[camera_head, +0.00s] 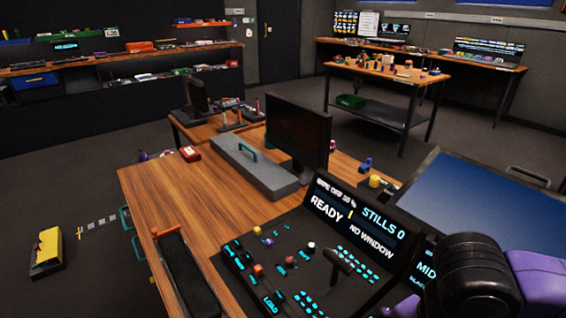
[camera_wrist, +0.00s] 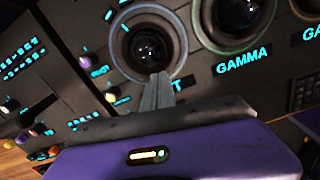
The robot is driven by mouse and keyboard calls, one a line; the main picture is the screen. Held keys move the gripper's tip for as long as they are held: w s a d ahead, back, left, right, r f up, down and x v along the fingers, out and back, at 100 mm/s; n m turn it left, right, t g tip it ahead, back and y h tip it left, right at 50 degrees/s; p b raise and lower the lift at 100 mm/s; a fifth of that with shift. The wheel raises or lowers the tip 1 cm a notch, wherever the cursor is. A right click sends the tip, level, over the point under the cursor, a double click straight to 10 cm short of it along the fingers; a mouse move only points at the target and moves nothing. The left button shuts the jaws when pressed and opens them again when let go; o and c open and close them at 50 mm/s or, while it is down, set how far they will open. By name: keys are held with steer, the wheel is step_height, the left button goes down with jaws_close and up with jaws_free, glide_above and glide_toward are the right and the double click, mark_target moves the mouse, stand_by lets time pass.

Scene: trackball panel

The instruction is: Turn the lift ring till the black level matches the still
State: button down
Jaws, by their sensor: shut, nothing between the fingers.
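In the wrist view, the lift ring (camera_wrist: 112,60) is a pale ring around a dark, glossy trackball (camera_wrist: 150,42) at upper middle. Its label is mostly hidden behind my fingers, with only a final "T" showing. My gripper (camera_wrist: 161,76) is shut and empty, its grey fingertips overlapping the near edge of the ring in the picture. I cannot tell whether they touch it. In the head view, my black and purple wrist covers the lower right and hides the trackballs. A display there (camera_head: 424,272) shows "MID" and a partly hidden "BLAC" line.
The greenish gamma ring (camera_wrist: 271,12) is right of the lift ring. Small knobs (camera_wrist: 85,62) stand to its left. In the head view, the panel's displays (camera_head: 357,222) read "STILLS 0", "READY" and "NO WINDOW". A dark lever (camera_head: 338,262) rises from the panel; a large blue screen (camera_head: 490,215) stands at right.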

stand_by(0.3)
steer(key=shift+s+d+n, duration=0.3)
steer(key=shift+s+n, duration=0.05)
steer(key=shift+n, duration=0.75)
steer(key=shift+s+d+n, duration=0.2)
steer(key=shift+d+n, duration=0.05)
steer(key=shift+n, duration=0.55)
step_height(320, 180, up, 9)
steer(key=p, duration=0.8)
